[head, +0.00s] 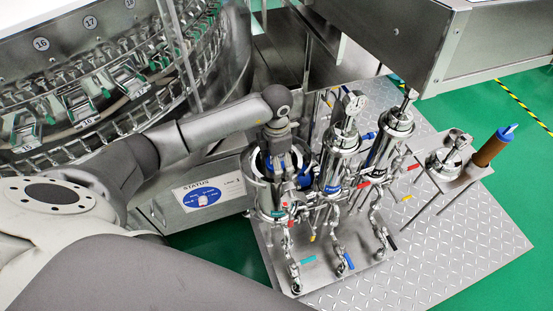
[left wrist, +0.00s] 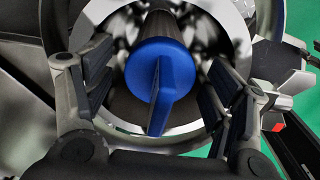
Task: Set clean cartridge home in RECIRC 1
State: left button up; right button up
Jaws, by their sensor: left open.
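The cartridge with a blue cap and raised blue grip fin (left wrist: 160,88) is inside the round metal mouth of the left housing (left wrist: 140,148) in the left wrist view. How deep it sits, I cannot tell. My left gripper (left wrist: 158,95) is open, with one finger on each side of the cap and visible gaps to it. In the head view my left gripper (head: 279,168) points down over the open left housing (head: 268,203), hiding most of its mouth. No RECIRC 1 label is readable. My right gripper is not in view.
Two lidded housings, the middle one (head: 338,160) and the right one (head: 390,138), stand close beside the left housing. A side stand (head: 463,178) holds a loose metal lid (head: 449,157) and a brown cartridge with a blue cap (head: 492,149). Valves and pipes crowd the front.

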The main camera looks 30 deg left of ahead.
pick_arm(q)
jog(key=shift+r, duration=0.1)
notch_tip(320, 180, up, 12)
jog(key=shift+f, duration=0.1)
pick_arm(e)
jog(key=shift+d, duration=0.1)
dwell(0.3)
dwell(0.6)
